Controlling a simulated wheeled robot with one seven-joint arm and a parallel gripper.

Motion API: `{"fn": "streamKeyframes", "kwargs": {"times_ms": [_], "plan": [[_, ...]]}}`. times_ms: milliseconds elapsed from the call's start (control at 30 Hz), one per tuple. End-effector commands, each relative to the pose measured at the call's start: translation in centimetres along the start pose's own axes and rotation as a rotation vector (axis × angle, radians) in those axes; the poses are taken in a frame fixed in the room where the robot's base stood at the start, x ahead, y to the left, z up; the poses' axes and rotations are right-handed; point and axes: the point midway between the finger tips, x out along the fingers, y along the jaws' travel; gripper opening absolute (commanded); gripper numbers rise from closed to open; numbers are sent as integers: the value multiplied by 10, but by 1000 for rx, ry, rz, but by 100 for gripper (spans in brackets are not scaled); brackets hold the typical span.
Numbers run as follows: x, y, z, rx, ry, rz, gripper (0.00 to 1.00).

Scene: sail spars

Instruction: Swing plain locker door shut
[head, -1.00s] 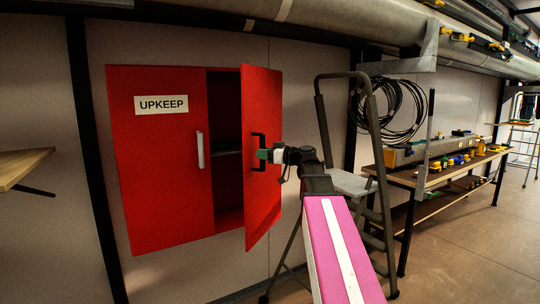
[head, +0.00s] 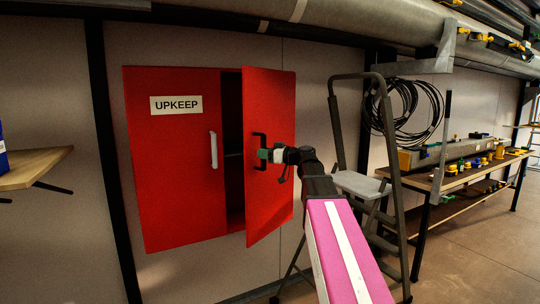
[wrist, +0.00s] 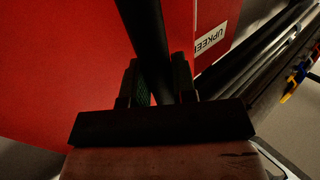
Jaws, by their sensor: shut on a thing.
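A red wall locker has two doors. The left door (head: 178,180), labelled UPKEEP with a pale handle (head: 213,150), is closed. The right door (head: 270,180) is plain, has a black handle (head: 259,152), and stands partly open, with a dark gap showing the locker's inside (head: 233,150). My gripper (head: 269,155) is at the plain door's black handle. In the wrist view, the gripper's fingers (wrist: 157,88) are shut around the dark handle bar (wrist: 147,40), with red door surface behind. The fingertips are dark and partly hidden there.
A grey stepladder (head: 345,180) stands just right of the plain door, close to my arm. A workbench (head: 450,175) with small parts is farther right. A wooden shelf (head: 35,168) juts out at left. A large pipe (head: 340,22) runs overhead.

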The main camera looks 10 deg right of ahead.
Motion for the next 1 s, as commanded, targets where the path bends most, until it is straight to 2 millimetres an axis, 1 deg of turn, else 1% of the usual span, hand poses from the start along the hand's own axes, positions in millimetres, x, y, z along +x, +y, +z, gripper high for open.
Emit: {"fn": "streamKeyframes", "kwargs": {"times_ms": [33,100,333,467,667,700,767,800,1000], "plan": [[6,1,-1,0,1,0,5],[13,2,-1,0,1,1,5],[32,3,-1,0,1,1,5],[36,3,-1,0,1,2,5],[36,2,0,0,1,1,5],[36,2,0,0,1,1,29],[36,2,0,0,1,1,48],[36,2,0,0,1,1,55],[36,3,0,0,0,2,55]]}}
